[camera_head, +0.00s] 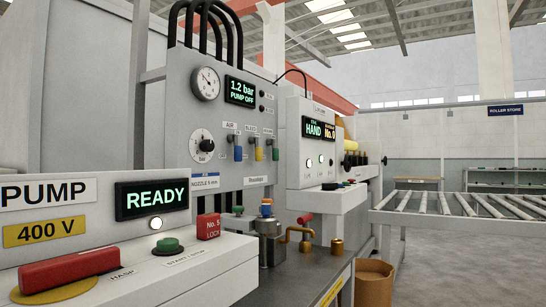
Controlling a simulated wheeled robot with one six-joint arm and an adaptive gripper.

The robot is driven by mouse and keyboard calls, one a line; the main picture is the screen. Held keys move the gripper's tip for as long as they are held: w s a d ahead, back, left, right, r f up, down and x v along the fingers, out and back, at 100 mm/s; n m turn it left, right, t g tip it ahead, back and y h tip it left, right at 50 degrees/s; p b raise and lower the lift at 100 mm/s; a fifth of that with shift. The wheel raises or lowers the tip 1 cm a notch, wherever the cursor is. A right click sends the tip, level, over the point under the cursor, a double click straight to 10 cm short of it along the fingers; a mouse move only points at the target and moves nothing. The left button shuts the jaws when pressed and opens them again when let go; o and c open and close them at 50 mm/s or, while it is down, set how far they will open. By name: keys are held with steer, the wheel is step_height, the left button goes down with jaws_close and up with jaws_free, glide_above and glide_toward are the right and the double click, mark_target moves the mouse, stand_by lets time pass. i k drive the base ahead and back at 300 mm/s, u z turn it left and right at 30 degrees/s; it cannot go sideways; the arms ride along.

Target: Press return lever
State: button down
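No lever with a readable "return" label shows, so I cannot tell which one is the return lever. A grey panel (217,120) carries a blue-handled lever (238,153), a yellow-handled lever (258,154) and a green-handled lever (275,153), all hanging down. A small red handle (305,218) sticks out below the farther white cabinet. A large red handle (70,270) lies on a yellow disc on the near pump box, beside the label "HASP". My gripper is not in view.
The pump box display (152,199) reads "READY", with a green button (168,245) below. A panel screen (240,92) reads "1.2 bar PUMP OFF". Brass fittings (301,236) stand on the dark bench. A roller conveyor (460,203) and a brown bin (374,283) are at right.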

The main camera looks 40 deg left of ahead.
mark_target(268, 142)
steer(key=u, duration=0.7)
steer(key=i, duration=0.9)
steer(key=u, duration=0.9)
